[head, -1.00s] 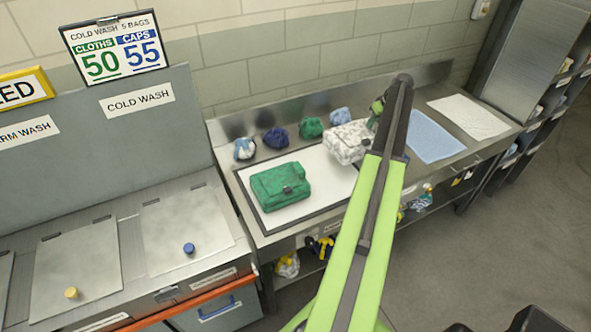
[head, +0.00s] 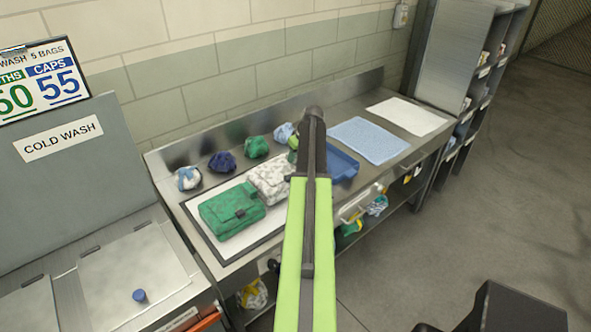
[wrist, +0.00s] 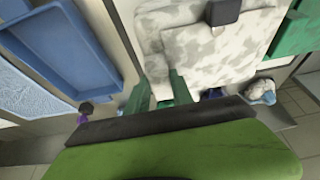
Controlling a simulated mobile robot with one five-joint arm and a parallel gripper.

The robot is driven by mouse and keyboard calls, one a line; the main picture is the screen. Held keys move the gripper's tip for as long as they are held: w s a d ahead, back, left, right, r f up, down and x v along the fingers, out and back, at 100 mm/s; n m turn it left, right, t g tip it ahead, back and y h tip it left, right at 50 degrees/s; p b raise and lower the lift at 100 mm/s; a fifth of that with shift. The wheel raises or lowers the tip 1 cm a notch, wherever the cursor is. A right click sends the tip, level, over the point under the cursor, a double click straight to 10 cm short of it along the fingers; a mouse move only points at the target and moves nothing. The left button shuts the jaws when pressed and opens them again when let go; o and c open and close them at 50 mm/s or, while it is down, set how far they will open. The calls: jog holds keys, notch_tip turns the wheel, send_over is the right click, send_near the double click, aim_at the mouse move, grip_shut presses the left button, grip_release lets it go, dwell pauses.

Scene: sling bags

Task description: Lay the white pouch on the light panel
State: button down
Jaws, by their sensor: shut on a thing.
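The white pouch (head: 270,178), mottled with grey, is over the right part of the light panel (head: 197,210), close beside a green pouch (head: 232,210). My gripper (head: 294,150) is at the pouch's far right side, partly hidden by my arm. In the wrist view the green fingers (wrist: 160,88) are shut on an edge of the white pouch (wrist: 205,45), whose dark buckle faces up. A strip of the dark-framed light panel (wrist: 118,35) shows beside it. I cannot tell whether the pouch's underside touches the panel.
Several bundled cloths or caps, one green (head: 256,147), line the back of the steel counter. A blue tray (head: 342,163), a blue towel (head: 369,140) and a white mat (head: 406,117) lie to the right. A cold-wash bin (head: 135,275) stands at left.

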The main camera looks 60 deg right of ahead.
notch_tip(320, 180, down, 4)
jog(key=b, duration=0.4)
jog(key=shift+f, duration=0.15)
jog(key=shift+r, duration=0.25)
jog(key=shift+f, duration=0.2)
jog(key=c, duration=1.1)
grip_release()
jog(key=shift+r, duration=0.1)
jog(key=p+v, duration=1.1)
jog(key=v, duration=0.1)
